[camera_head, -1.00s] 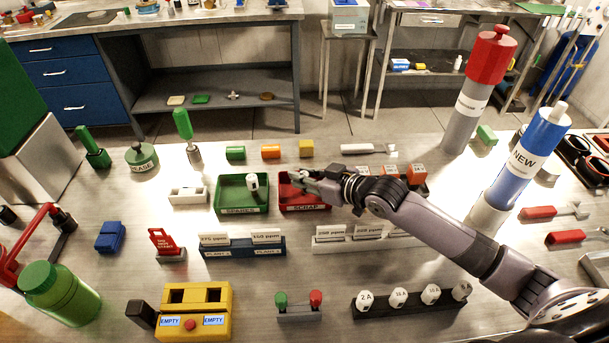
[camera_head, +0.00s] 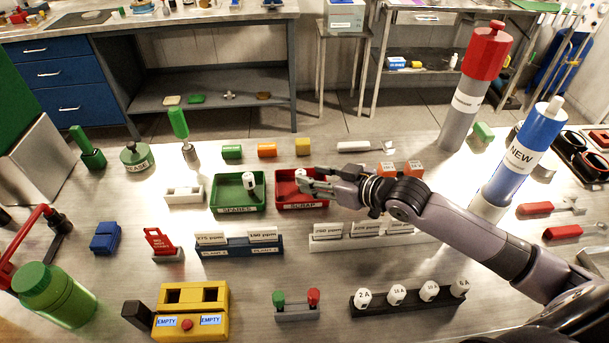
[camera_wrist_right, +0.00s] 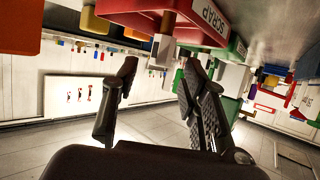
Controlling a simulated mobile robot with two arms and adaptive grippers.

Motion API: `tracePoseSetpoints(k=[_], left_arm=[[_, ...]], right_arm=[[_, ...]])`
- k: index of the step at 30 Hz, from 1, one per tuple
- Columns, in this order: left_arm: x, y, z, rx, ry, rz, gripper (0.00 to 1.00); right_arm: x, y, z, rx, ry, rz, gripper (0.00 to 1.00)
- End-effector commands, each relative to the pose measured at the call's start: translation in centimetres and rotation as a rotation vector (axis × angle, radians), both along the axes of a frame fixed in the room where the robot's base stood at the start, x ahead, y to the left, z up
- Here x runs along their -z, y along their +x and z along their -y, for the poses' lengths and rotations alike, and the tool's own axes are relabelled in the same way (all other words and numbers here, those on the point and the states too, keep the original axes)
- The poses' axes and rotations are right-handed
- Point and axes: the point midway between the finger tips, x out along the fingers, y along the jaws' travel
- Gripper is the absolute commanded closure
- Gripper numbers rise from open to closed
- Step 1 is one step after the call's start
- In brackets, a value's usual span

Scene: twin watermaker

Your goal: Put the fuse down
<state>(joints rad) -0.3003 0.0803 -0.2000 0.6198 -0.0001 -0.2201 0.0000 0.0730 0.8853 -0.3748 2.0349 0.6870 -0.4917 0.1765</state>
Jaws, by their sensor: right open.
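A small white fuse (camera_head: 299,174) shows at the red SCRAP tray (camera_head: 303,206), at the tips of my right gripper (camera_head: 309,183). Whether it touches the tray floor or a finger is hard to tell. The right gripper is open, reaching over the tray from the right. In the right wrist view its two fingers (camera_wrist_right: 158,78) stand apart, with a white piece (camera_wrist_right: 161,47) beyond them near the SCRAP tray (camera_wrist_right: 207,28). Another white fuse (camera_head: 249,181) stands in the green SPARES tray (camera_head: 240,209). My left gripper is not in view.
A rack (camera_head: 408,302) of white fuses stands at the front right. A yellow tester (camera_head: 190,325) with two EMPTY labels is at the front left. Label holders (camera_head: 240,248) stand before the trays. Tall grey-red (camera_head: 467,105) and blue (camera_head: 527,160) cylinders rise on the right.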

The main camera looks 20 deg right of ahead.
Motion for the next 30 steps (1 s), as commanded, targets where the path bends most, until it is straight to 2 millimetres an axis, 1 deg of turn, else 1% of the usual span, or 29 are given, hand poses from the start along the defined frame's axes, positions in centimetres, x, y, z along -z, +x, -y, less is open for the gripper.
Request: tracePoseSetpoints(k=[1,3,8,30], left_arm=[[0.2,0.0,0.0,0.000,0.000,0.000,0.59],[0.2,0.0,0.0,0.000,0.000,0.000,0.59],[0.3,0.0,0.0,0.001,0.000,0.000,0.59],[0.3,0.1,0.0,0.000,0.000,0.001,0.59]], right_arm=[[-0.1,-0.7,0.4,-0.001,-0.003,-0.002,0.60],[-0.4,-1.3,0.8,0.000,-0.001,-0.002,0.60],[-0.9,-2.0,1.1,-0.001,0.001,-0.002,0.60],[-1.0,-2.0,1.1,-0.001,0.002,0.000,0.60]])
